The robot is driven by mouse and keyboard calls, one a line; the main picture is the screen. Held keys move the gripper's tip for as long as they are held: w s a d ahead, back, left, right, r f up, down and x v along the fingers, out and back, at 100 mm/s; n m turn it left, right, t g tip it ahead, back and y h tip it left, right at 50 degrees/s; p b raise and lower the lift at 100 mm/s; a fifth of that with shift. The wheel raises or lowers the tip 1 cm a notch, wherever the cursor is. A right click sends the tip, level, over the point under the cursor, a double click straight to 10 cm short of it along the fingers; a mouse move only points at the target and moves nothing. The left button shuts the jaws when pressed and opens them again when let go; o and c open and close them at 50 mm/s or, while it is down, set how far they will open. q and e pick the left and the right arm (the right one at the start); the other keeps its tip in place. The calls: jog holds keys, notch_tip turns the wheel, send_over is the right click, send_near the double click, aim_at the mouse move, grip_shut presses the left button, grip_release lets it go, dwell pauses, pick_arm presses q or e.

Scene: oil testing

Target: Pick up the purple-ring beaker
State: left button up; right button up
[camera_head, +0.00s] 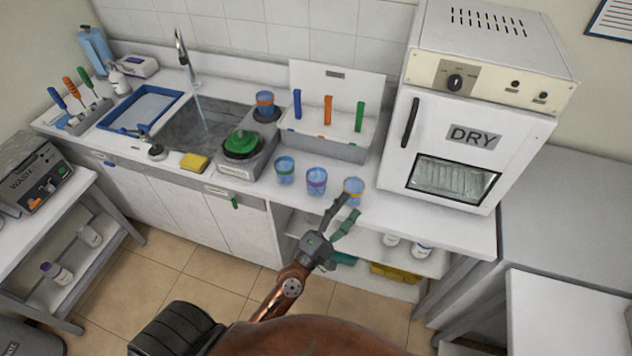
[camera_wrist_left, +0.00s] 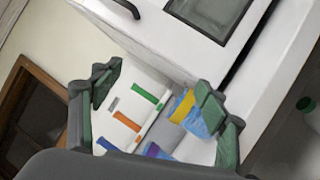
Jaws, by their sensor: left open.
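The purple-ring beaker (camera_head: 316,182) stands upright on the white counter, between a teal-ring beaker (camera_head: 285,170) and a yellow-ring beaker (camera_head: 353,190). My left gripper (camera_head: 349,206) is open and empty at the counter's front edge, closest to the yellow-ring beaker and to the right of the purple one. In the left wrist view, the gripper's fingers (camera_wrist_left: 160,90) are spread. The yellow-ring beaker (camera_wrist_left: 187,115) shows by the right finger there. The purple-ring beaker (camera_wrist_left: 154,151) shows low, partly hidden by the gripper body. My right gripper is not in view.
The DRY oven (camera_head: 460,110) stands right of the beakers. Behind them is a white rack (camera_head: 335,143) with coloured tubes. A hotplate (camera_head: 240,168) with a green dish stands to the left, near a yellow sponge (camera_head: 194,162) and the sink (camera_head: 203,125). Another beaker (camera_head: 265,103) stands behind.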

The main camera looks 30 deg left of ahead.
pick_arm(q)
jog(key=w+a+r+n+t+y, duration=0.1)
jog(key=a+r+n+y, duration=0.1)
jog(key=a+n+y, duration=0.4)
jog(key=n+g+y, duration=0.8)
jog(key=n, duration=1)
send_near(316, 175)
jog(key=x, duration=0.6)
jog(key=shift+w+a+r, duration=0.1)
jog(key=shift+w+a, duration=0.1)
jog(key=shift+w, duration=0.15)
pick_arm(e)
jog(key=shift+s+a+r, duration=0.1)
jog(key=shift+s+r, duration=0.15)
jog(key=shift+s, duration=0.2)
pick_arm(q)
jog(key=c, duration=1.3)
